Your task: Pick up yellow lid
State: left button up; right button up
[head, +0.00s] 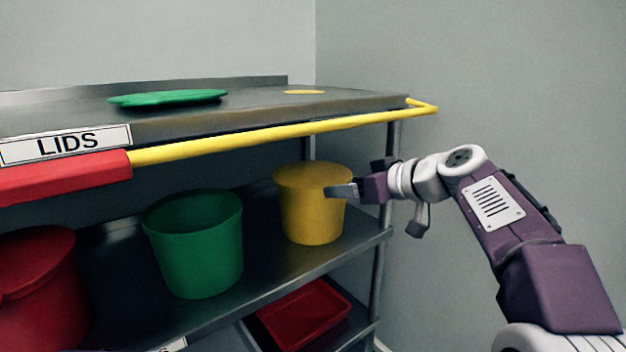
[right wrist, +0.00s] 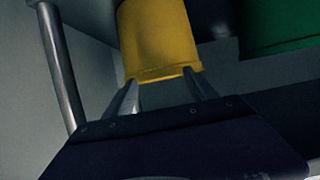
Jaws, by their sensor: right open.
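A yellow bucket (head: 312,212) stands on the middle shelf at the right end. Its top looks covered by a flat yellow lid (head: 305,174), seen at a shallow angle. My right gripper (head: 342,190) comes in from the right, its fingers at the bucket's upper right side, near the rim. In the right wrist view, the right gripper (right wrist: 164,80) is open, with one finger toward each side of the yellow rim (right wrist: 165,73). The yellow bucket wall (right wrist: 160,38) shows beyond it. I cannot tell whether the fingers touch it. My left gripper is not in view.
The top shelf holds a green lid (head: 170,97) and a flat yellow patch (head: 304,92). A yellow rail (head: 290,132) runs along its front, above the bucket. An open green bucket (head: 195,245) and a covered red bucket (head: 40,290) stand left. A red tray (head: 303,312) lies below.

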jog(key=shift+r, duration=0.1)
grip_shut()
